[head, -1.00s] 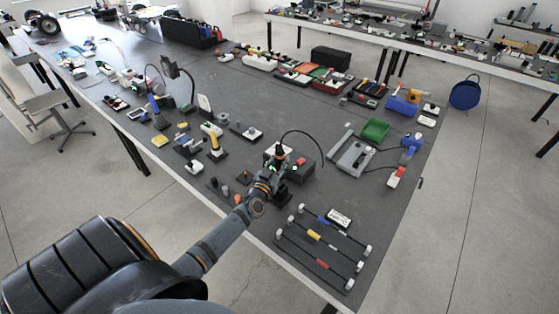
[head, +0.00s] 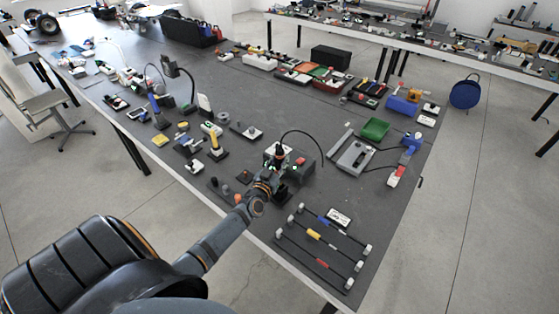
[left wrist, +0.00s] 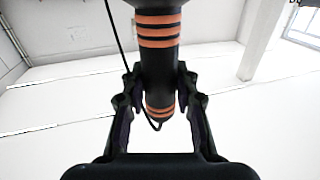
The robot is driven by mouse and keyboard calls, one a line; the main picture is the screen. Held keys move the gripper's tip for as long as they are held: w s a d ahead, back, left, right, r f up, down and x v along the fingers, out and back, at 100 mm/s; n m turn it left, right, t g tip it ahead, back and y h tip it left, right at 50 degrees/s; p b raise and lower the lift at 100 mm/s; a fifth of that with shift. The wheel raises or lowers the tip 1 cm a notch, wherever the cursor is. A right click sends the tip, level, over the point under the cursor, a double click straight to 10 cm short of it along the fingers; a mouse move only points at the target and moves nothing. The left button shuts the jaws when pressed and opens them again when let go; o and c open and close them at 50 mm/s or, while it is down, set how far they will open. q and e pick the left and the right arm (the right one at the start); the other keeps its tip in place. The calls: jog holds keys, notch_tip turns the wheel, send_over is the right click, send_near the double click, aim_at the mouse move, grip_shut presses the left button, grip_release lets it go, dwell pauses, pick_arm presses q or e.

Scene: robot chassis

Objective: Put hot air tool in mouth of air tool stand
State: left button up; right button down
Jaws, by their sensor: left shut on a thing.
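The hot air tool (left wrist: 158,70) is a black cylinder with orange bands. In the left wrist view it stands between both fingers of my left gripper (left wrist: 160,92), which is shut on it. A thin black cable hangs beside it. In the head view my left gripper (head: 274,182) is at the dark station near the table's front edge, with the tool's black and orange body (head: 279,154) just above it. A black cable arcs from there to the right. I cannot make out the stand's mouth, which the gripper and tool crowd. My right gripper is not in view.
A dark box with a red knob (head: 301,168) sits right beside the gripper. A rack of rods with white ends (head: 325,244) lies in front, a grey tray (head: 352,156) to the right, and a yellow-and-black tool (head: 216,145) to the left.

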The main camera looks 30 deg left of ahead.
pick_arm(q)
jog(key=shift+f, duration=0.1)
dwell(0.3)
jog(key=shift+f+b, duration=3.1)
jog(key=shift+f, duration=0.35)
jog(key=o, duration=1.1)
jog(key=shift+r, duration=0.1)
jog(key=shift+o, duration=0.2)
jog(key=shift+s, duration=0.35)
jog(key=s+d, duration=0.2)
jog(key=s, duration=0.9)
jog(key=shift+d, duration=0.15)
